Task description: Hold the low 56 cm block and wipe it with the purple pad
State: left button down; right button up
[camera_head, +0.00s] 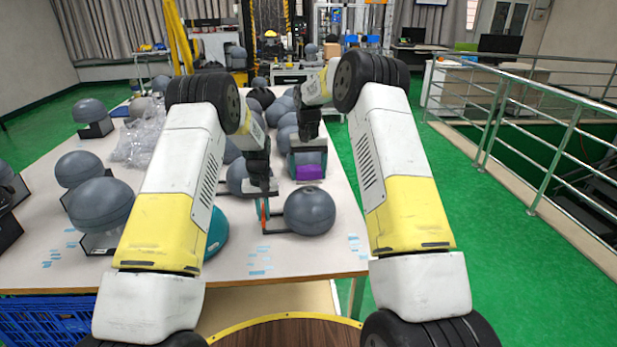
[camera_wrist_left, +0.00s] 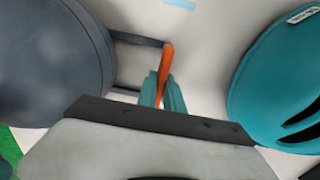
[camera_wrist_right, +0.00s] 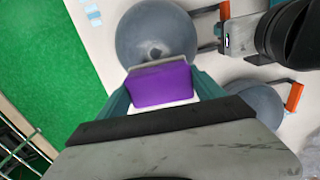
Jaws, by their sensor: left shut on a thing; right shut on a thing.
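The block is a smooth grey dome (camera_head: 310,211) on a dark bracket, near the table's front edge. It also shows in the left wrist view (camera_wrist_left: 50,60) and the right wrist view (camera_wrist_right: 157,38). My left gripper (camera_head: 263,192) is shut on the bracket's orange handle (camera_wrist_left: 167,62), left of the dome. My right gripper (camera_wrist_right: 160,90) is shut on the purple pad (camera_wrist_right: 160,84), which also shows in the head view (camera_head: 309,172). The pad is on the dome's far side, above the table. I cannot tell whether it touches the dome.
A teal helmet (camera_head: 216,232) stands left of my left gripper, partly behind my arm. Several other grey domes crowd the table behind and at the left, one (camera_wrist_right: 250,105) near the pad. A clear plastic heap (camera_head: 140,140) lies at the left.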

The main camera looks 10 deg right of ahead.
aim_at(310, 193)
jog(key=shift+r, duration=2.55)
jog(key=shift+f, duration=0.15)
jog(key=shift+f, duration=2.45)
jog(key=shift+f, duration=1)
jog(key=shift+s, duration=0.1)
jog(key=shift+s+r, duration=0.15)
jog(key=shift+s, duration=0.8)
jog(key=shift+s+f, duration=0.2)
jog(key=shift+s, duration=1.05)
jog(key=shift+s+d+r, duration=0.1)
jog(key=shift+s, duration=0.95)
